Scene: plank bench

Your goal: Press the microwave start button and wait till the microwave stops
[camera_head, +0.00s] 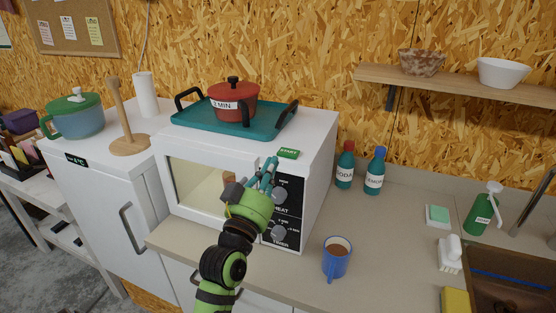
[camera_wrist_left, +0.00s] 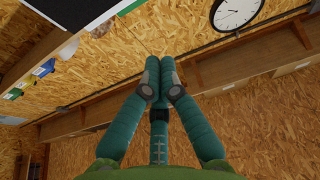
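The white microwave (camera_head: 316,165) stands on the counter with its door shut. Its green start button (camera_head: 288,153) is on the top front edge at the right, above a black panel with two grey knobs marked heat and timer. My left gripper (camera_head: 271,166) is in front of the microwave, fingers pointing up, tips just below and left of the button. I cannot tell whether they touch the microwave. In the left wrist view its teal fingers (camera_wrist_left: 159,72) are together at the tips with nothing between them. My right gripper is not in view.
A teal tray (camera_head: 190,119) with a red pot (camera_head: 232,105) sits on the microwave. A blue mug (camera_head: 336,259) stands on the counter at the front right, with two bottles (camera_head: 345,165) behind. A wooden shelf (camera_head: 460,86) hangs at the right.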

